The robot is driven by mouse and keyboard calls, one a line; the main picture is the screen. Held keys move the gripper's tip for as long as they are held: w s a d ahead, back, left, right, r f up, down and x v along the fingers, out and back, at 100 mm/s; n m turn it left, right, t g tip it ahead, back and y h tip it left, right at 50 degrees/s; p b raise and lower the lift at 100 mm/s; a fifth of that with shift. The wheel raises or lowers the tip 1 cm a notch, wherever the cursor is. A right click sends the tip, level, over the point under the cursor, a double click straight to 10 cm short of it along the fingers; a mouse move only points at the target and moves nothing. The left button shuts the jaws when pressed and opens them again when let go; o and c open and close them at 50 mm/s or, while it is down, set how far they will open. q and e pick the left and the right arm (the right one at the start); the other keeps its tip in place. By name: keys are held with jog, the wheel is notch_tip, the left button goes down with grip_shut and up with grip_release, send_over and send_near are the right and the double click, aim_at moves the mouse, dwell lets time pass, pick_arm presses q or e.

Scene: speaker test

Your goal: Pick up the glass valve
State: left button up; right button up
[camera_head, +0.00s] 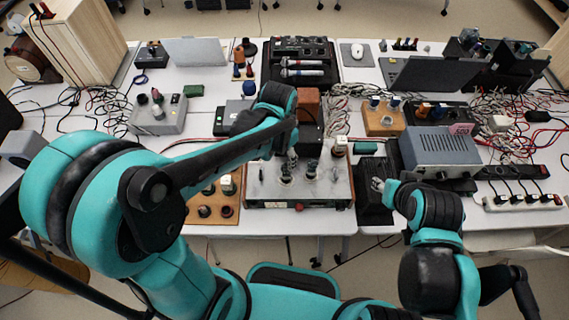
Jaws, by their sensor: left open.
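Glass valves stand upright on a metal amplifier chassis (262,184) in the middle of the table. One glass valve (286,174) is at centre left of the chassis top, and another glass valve (312,170) stands to its right. My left gripper (292,156) is open and small in view, pointing down just above or at the left valve. I cannot tell whether it touches the valve. My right gripper (378,184) is to the right of the chassis, over a black box (372,208); its jaw opening is not clear.
A wooden board (228,212) with several sockets lies left of the chassis.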

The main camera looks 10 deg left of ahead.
aim_at(286, 173)
pick_arm(q)
jog(key=shift+w+d+f+m+g+p, duration=0.2)
jog(key=shift+d, duration=0.2)
jog(key=shift+w+d+f+m+g+p, duration=0.15)
jog(key=shift+d+f+m+g, duration=0.05)
jog(key=shift+d, duration=0.15)
notch_tip(286, 173, down, 8)
jog(key=b, duration=0.2)
jog(key=shift+w+a+b, duration=0.1)
jog(key=shift+a+b, duration=0.05)
jog(key=shift+b, duration=0.2)
jog(key=shift+c, duration=0.3)
jog(key=c, duration=1.2)
